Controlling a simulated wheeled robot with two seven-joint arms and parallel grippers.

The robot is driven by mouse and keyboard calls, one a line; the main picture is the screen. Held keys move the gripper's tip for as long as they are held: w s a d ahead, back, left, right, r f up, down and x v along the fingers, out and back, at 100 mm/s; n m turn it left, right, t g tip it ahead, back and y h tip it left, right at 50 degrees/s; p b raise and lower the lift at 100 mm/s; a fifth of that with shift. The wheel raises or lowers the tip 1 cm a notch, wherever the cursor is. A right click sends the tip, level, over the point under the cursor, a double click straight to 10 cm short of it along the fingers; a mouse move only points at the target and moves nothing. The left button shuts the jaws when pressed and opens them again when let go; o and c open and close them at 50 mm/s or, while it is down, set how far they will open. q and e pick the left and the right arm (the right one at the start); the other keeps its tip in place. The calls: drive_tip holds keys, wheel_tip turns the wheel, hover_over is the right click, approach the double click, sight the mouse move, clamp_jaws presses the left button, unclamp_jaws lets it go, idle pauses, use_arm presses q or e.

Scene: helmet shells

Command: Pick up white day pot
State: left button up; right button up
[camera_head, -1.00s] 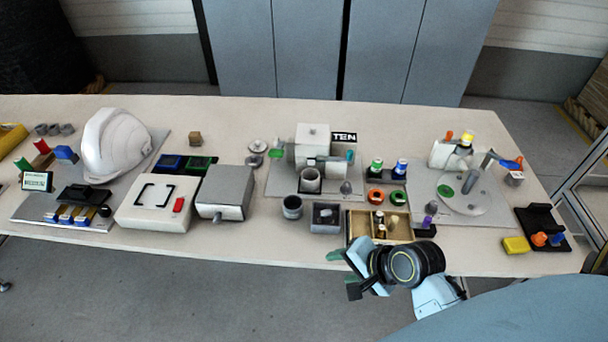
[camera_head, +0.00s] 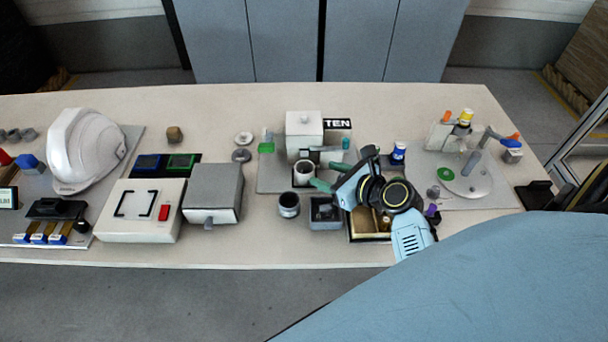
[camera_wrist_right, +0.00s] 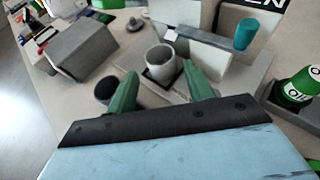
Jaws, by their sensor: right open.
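The white pot (camera_head: 303,173), a small open-topped cup, stands upright in a dark holder at the front of a grey station plate. It also shows in the right wrist view (camera_wrist_right: 160,62), just beyond the fingertips. My right gripper (camera_head: 321,169) is open and empty. Its green fingers point at the pot from the right, one on each side of its line, and the pot appears still clear of them. In the right wrist view the gripper (camera_wrist_right: 161,84) spans wider than the pot. My left gripper is not in view.
A white block-shaped machine (camera_head: 304,128) stands right behind the pot. A dark grey cup (camera_head: 289,204) and a grey box (camera_head: 325,212) are in front. A grey box-shaped unit (camera_head: 213,190) is to the left. A green-labelled bottle (camera_wrist_right: 297,88) is close at right.

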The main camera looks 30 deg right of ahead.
sight(298, 166)
drive_tip(key=shift+x, duration=1.2)
drive_tip(key=b+x, duration=0.1)
drive_tip(key=x, duration=0.3)
drive_tip(key=shift+a+f+b, duration=0.1)
drive_tip(key=shift+f+b, duration=0.25)
drive_tip(key=shift+f, duration=0.05)
drive_tip(key=shift+w, duration=0.25)
drive_tip(key=shift+c, duration=0.4)
drive_tip(key=c, duration=0.5)
